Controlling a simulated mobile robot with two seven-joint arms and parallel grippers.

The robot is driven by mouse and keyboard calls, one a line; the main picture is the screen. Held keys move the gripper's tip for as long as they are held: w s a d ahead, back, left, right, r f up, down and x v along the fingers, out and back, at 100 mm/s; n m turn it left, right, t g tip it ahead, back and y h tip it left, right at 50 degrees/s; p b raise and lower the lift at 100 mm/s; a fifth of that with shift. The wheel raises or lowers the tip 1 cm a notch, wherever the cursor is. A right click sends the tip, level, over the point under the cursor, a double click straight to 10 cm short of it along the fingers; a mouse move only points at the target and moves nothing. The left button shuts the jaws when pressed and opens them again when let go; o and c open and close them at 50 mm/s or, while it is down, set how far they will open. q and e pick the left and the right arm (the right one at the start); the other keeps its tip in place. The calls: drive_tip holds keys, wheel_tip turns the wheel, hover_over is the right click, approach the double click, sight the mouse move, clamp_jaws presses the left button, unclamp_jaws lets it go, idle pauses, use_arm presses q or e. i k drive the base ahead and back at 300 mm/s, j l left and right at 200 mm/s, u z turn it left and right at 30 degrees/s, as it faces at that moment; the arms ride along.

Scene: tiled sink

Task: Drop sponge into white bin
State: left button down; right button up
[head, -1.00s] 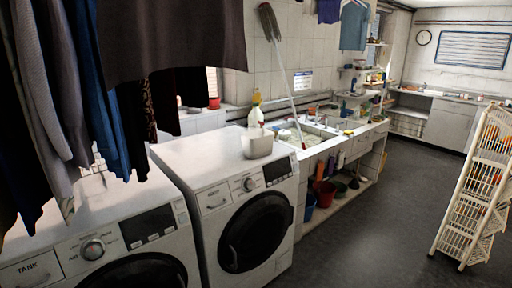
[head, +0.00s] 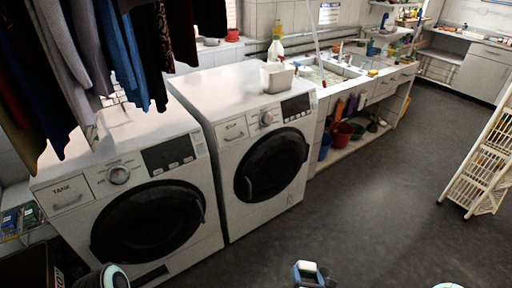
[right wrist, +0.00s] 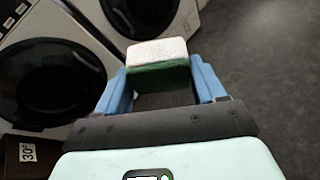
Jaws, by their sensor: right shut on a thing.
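My right gripper (head: 308,271) shows small at the bottom of the head view, over the dark floor in front of the machines. It is shut on a sponge (right wrist: 158,62) with a white layer and a dark green layer, held between blue fingers in the right wrist view. The sponge's pale top also shows in the head view (head: 307,266). The small white bin (head: 277,79) stands upright on top of the right washing machine, near its back right corner, well apart from the gripper. Its inside is barely visible. My left gripper is not in view.
Two white washing machines (head: 228,129) stand side by side. A spray bottle (head: 275,46) stands behind the bin. Clothes hang at upper left. A sink counter (head: 340,75) lies to the right, and a white rack (head: 480,165) stands at far right. The floor between is clear.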

sight(277, 89)
drive_tip(key=i+l+u, duration=0.2)
drive_tip(key=u, duration=0.3)
drive_tip(key=i+l+u, duration=0.15)
drive_tip(key=l+u, duration=0.15)
drive_tip(key=u, duration=0.2)
drive_tip(key=i+l+u, duration=0.2)
drive_tip(key=l, duration=0.25)
drive_tip(key=l+u, duration=0.2)
drive_tip(key=l, duration=0.2)
drive_tip(key=i+l, duration=0.1)
drive_tip(key=l, duration=0.5)
drive_tip(key=i+l+u, duration=0.1)
drive_tip(key=l, duration=0.55)
drive_tip(key=i+l, duration=0.1)
drive_tip(key=l, duration=0.55)
drive_tip(key=j+u, duration=0.05)
